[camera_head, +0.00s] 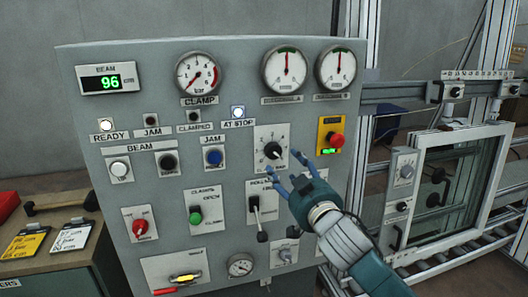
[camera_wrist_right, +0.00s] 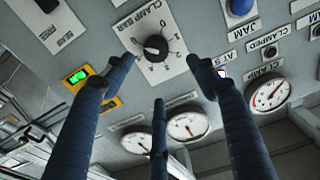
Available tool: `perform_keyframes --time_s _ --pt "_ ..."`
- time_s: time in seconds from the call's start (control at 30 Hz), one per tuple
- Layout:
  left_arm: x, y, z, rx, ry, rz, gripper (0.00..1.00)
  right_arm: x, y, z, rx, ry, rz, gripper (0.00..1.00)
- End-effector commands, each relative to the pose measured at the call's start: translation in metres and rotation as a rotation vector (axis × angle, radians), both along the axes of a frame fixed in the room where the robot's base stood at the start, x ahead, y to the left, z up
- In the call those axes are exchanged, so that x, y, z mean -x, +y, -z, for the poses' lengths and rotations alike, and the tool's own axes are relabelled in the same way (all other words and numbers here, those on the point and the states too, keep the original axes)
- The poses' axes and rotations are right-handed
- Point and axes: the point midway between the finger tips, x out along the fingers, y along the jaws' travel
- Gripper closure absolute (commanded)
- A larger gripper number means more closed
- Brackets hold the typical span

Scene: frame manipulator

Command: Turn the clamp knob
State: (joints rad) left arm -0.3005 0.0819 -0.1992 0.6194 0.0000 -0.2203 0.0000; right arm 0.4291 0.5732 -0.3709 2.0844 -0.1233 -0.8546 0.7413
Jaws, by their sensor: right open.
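The clamp knob (camera_head: 273,151) is a round black knob on a white plate with a numbered scale, right of centre on the grey control panel. In the right wrist view the knob (camera_wrist_right: 155,47) shows whole, below a label that starts with CLAMP. My right gripper (camera_head: 284,166) is open, its blue fingers spread just below and right of the knob. In the right wrist view the gripper (camera_wrist_right: 160,66) has two fingertips either side of and below the knob, apart from it, with a third finger between them. Nothing is between the fingers. My left gripper is not in view.
The CLAMP gauge (camera_head: 201,74) is at the panel's upper middle. A red button on a yellow plate (camera_head: 331,136) is right of the knob. A blue button (camera_head: 214,157) is to its left, and a lever switch (camera_head: 258,215) is below. A framed window (camera_head: 458,190) stands at right.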

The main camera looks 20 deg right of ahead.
Motion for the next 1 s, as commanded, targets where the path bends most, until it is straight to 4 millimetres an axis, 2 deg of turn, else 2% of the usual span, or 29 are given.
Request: perform_keyframes --time_s 0.17,0.4,0.6,0.8,1.0 --pt "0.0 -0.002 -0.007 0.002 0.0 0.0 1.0 -0.024 0.0 -0.002 0.0 0.001 0.003 0.43" --pt "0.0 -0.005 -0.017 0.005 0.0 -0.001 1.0 -0.068 0.001 -0.002 0.0 0.002 0.003 0.43" --pt "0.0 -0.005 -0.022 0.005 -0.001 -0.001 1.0 -0.094 0.002 0.0 0.0 0.002 0.002 0.43" --pt "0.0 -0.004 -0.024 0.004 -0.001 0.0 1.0 -0.104 0.003 0.001 0.0 0.001 0.001 0.43" --pt "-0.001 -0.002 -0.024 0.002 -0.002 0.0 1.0 -0.105 0.003 0.001 0.0 0.002 0.001 0.43"
